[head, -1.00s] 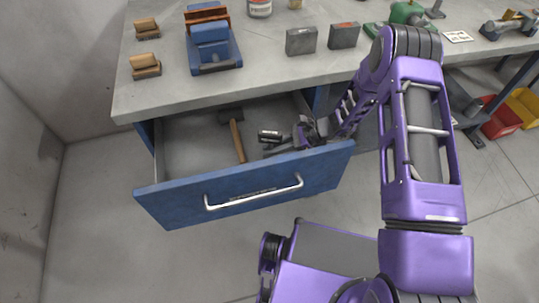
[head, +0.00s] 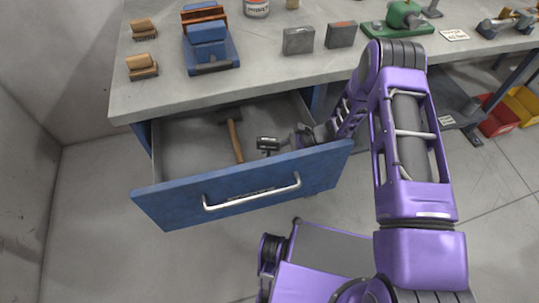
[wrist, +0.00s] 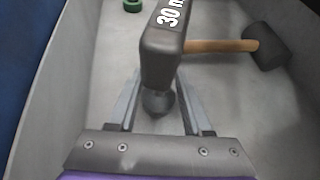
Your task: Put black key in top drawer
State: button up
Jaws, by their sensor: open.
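The black key (head: 268,143) is a dark block with a white label, seen inside the open top drawer (head: 165,205). In the wrist view the key (wrist: 163,50) shows close up, with "30 m" readable on its label and a rounded dark end below the block. My gripper (wrist: 160,97) is open, with one finger on each side of that rounded end. I cannot tell whether a finger touches it. In the head view my gripper reaches into the drawer's right part, partly hidden by the arm and the drawer front.
A hammer (head: 235,140) with a wooden handle lies in the drawer; its black head (wrist: 265,45) shows at right in the wrist view. A green ring (wrist: 132,5) lies farther off. The bench top (head: 150,98) above holds brushes, blocks and a blue tool. The drawer's left part is clear.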

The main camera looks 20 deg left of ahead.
jog(key=v, duration=1.1)
jog(key=shift+w+d+r, duration=0.15)
jog(key=shift+w+d, duration=0.05)
jog(key=shift+d, duration=0.15)
jog(key=shift+d, duration=0.1)
